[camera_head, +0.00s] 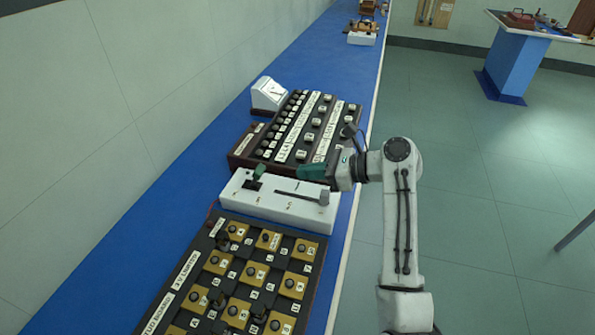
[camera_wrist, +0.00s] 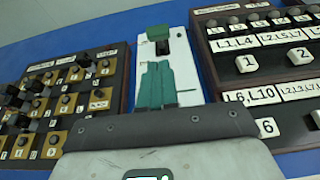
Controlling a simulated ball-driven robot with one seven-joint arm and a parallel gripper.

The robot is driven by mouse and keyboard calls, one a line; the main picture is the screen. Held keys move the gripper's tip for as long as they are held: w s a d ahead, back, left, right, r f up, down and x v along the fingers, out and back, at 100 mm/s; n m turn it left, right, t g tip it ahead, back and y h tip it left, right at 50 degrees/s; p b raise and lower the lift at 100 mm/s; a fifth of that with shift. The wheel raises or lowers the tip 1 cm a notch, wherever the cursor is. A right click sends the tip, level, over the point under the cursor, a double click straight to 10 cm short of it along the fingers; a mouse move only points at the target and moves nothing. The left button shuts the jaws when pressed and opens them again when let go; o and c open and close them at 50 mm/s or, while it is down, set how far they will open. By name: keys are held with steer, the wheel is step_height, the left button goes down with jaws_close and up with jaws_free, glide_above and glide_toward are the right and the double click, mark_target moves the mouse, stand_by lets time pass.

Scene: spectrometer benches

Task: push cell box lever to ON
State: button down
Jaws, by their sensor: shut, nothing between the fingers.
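The white box (camera_head: 262,209) lies on the blue bench between two dark panels, and its labels are too small to read. A green-handled lever (camera_head: 259,173) stands in a dark slot at its left end. A grey knob (camera_head: 323,197) with a dark slot is at its right end. My gripper (camera_head: 301,173) has green fingers, shut and empty, above the box and to the right of the green lever. In the wrist view the shut fingers (camera_wrist: 158,70) point along the white box (camera_wrist: 180,42) at the green lever (camera_wrist: 158,32), with a small apparent gap.
A panel of brass blocks with dark knobs (camera_head: 264,243) lies in front of the box. A dark panel with rows of knobs and labels (camera_head: 237,157) lies behind it. A white meter (camera_head: 269,93) stands beyond. The wall is at the left, with open floor at the right.

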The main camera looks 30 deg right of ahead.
mark_target(256, 177)
steer(key=x, duration=0.8)
steer(key=shift+w+a+f, duration=0.1)
steer(key=shift+w+a, duration=0.1)
